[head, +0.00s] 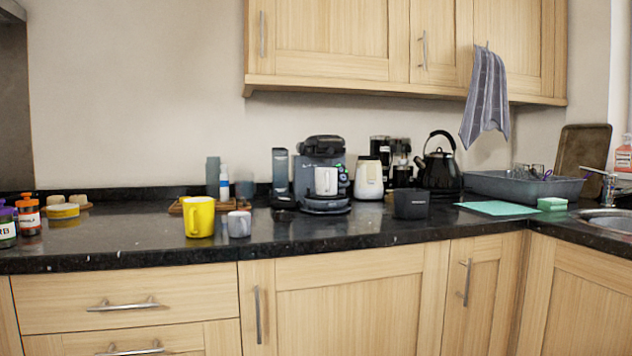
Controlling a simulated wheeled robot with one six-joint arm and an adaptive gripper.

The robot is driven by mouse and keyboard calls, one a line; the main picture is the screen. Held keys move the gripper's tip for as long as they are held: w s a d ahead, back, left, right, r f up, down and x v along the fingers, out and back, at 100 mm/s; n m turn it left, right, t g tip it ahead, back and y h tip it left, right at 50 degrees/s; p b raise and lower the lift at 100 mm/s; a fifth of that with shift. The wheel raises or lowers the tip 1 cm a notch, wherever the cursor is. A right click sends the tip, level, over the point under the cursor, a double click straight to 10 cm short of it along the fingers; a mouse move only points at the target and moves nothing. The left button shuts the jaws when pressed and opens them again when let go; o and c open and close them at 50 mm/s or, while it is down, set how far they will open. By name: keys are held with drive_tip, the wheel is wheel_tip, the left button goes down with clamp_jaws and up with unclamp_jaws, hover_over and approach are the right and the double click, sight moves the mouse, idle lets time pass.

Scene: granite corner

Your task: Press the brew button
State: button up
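The coffee machine (311,173) is dark grey and black and stands on the black granite counter near the middle of the head view. A white mug (326,181) sits at its front, above the drip base (325,205). A small green spot (341,167) shows on the machine's front right, beside the mug's top. The brew button is too small to tell apart for certain at this distance. My gripper is not in this view.
A yellow mug (199,217) and a small grey cup (239,224) stand front left of the machine. A dark container (411,204) stands front right, with a cream canister (369,178) and black kettle (439,168) behind. The wall cupboards (330,40) hang above.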

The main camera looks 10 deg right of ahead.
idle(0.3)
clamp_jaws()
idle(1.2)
